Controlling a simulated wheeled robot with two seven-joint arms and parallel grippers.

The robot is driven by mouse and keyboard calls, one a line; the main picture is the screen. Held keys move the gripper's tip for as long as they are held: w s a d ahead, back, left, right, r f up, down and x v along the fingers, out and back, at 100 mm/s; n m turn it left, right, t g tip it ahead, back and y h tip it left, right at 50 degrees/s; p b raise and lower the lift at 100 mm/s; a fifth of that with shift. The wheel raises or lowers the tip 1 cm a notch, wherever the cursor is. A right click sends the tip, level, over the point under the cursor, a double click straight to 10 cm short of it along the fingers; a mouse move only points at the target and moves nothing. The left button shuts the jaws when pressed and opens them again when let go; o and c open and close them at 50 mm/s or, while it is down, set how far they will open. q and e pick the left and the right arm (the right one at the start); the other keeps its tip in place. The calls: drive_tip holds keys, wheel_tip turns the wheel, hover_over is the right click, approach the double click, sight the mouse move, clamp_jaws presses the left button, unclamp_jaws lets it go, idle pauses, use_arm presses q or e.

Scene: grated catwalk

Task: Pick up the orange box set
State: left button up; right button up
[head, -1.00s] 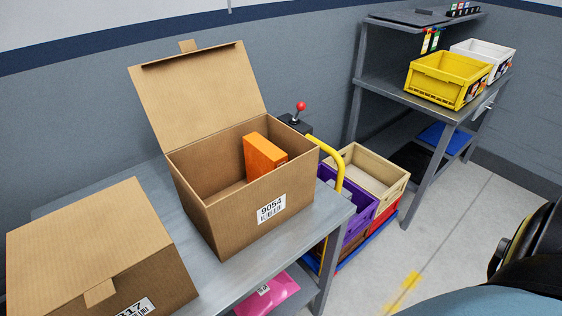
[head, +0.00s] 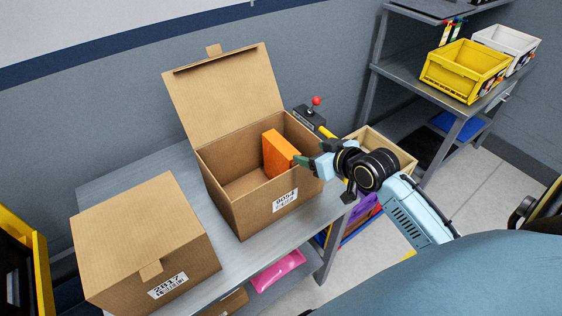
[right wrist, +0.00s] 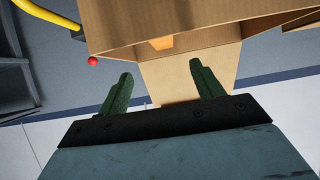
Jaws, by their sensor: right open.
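The orange box set (head: 278,153) stands upright inside the open cardboard box (head: 262,206) labelled 9054, at its right side in the head view. My right gripper (head: 302,161) is at the right rim of that cardboard box, close beside the orange box set; whether they touch I cannot tell. In the right wrist view the green fingers of my right gripper (right wrist: 158,88) are spread apart with nothing between them. There a small piece of the orange box set (right wrist: 162,43) shows beyond the cardboard edge; the rest is hidden. My left gripper is not in view.
A closed cardboard box (head: 140,235) stands on the grey table (head: 228,255) to the left. A controller with a red knob (head: 315,101) is behind the open box. A yellow crate (head: 462,70) sits on the shelf at right. A raised cardboard lid (head: 225,95) stands at the back.

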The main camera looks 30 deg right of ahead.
approach(283, 146)
drive_tip(key=x, duration=0.4)
drive_tip(key=shift+d, duration=0.35)
drive_tip(key=shift+a+p+x, duration=0.15)
drive_tip(key=shift+p+x, duration=0.05)
drive_tip(key=shift+x, duration=1.1)
drive_tip(key=shift+a+p+x, duration=0.1)
drive_tip(key=shift+p+x, duration=0.1)
drive_tip(key=shift+x, duration=1.1)
drive_tip(key=shift+s, duration=0.1)
clamp_jaws()
